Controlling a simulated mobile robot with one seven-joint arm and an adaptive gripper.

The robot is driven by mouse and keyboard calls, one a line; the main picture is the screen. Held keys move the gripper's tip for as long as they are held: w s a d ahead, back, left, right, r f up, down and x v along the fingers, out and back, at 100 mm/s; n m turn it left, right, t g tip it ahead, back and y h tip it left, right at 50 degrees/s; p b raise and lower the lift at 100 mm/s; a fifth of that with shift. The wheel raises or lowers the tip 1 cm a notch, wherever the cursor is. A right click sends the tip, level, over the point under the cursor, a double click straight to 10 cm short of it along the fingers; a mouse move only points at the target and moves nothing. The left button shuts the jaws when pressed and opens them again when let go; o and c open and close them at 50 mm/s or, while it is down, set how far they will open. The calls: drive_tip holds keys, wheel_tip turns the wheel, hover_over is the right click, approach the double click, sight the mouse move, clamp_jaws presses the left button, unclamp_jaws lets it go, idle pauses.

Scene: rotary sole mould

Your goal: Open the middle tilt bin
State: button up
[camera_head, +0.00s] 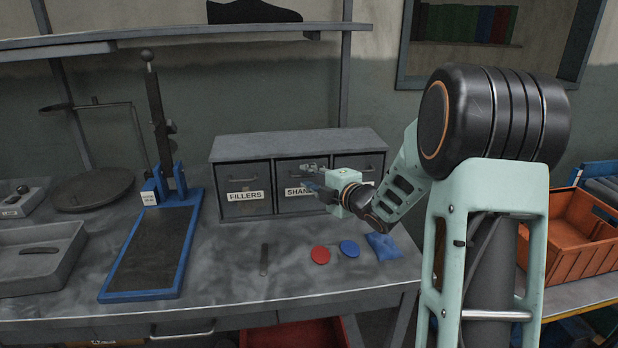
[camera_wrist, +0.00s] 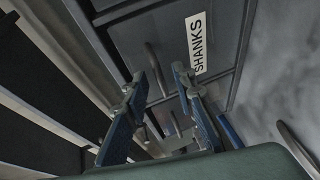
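A dark grey bin unit (camera_head: 298,144) stands on the bench with three tilt bins side by side. The middle tilt bin (camera_head: 289,205) bears a label, partly hidden by my gripper, that reads SHANKS in the wrist view (camera_wrist: 225,45). Its front looks flush with its neighbours, so it appears closed. My gripper (camera_head: 310,177) is in front of its upper part. In the wrist view the two fingers (camera_wrist: 158,82) are apart, with the bin's bar handle (camera_wrist: 153,62) showing between them. I cannot tell whether either finger touches the handle.
The FILLERS bin (camera_head: 245,204) is at left; the right bin (camera_head: 360,164) is partly behind my wrist. A red disc (camera_head: 320,255), a blue disc (camera_head: 349,248) and a blue packet (camera_head: 383,246) lie on the bench in front. A blue-framed stand (camera_head: 150,250) is left. An orange crate (camera_head: 575,240) is right.

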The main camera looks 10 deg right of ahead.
drive_tip(key=shift+w+a, duration=0.1)
drive_tip(key=shift+w, duration=0.1)
clamp_jaws()
drive_tip(key=shift+f+b, duration=0.25)
drive_tip(key=shift+b, duration=0.25)
